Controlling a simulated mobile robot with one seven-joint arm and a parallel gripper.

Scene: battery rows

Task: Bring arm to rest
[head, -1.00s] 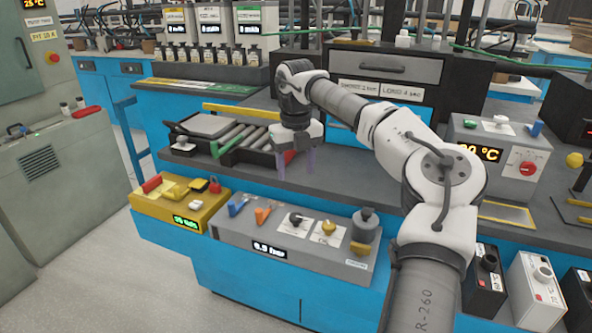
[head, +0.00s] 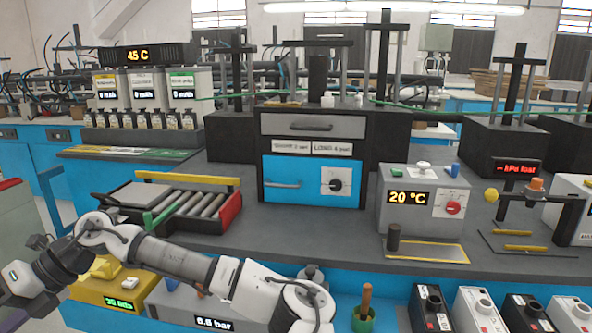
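My arm (head: 180,261) stretches low across the front left of the head view, in front of the bench. My gripper (head: 8,290) is at the left edge of the view, left of the yellow box, and is partly cut off by the frame. Its fingers are too small and cropped to tell whether they are open or shut. I see nothing held in it. My arm hides parts of the yellow box (head: 100,292) and the grey pressure box (head: 165,297).
A roller tray (head: 205,205) lies on the bench behind my arm. A blue-fronted press oven (head: 312,180) stands mid-bench, with a grey 20 °C box (head: 424,205) to its right. Several small switch boxes (head: 478,308) line the front right. Bare bench (head: 310,235) lies between.

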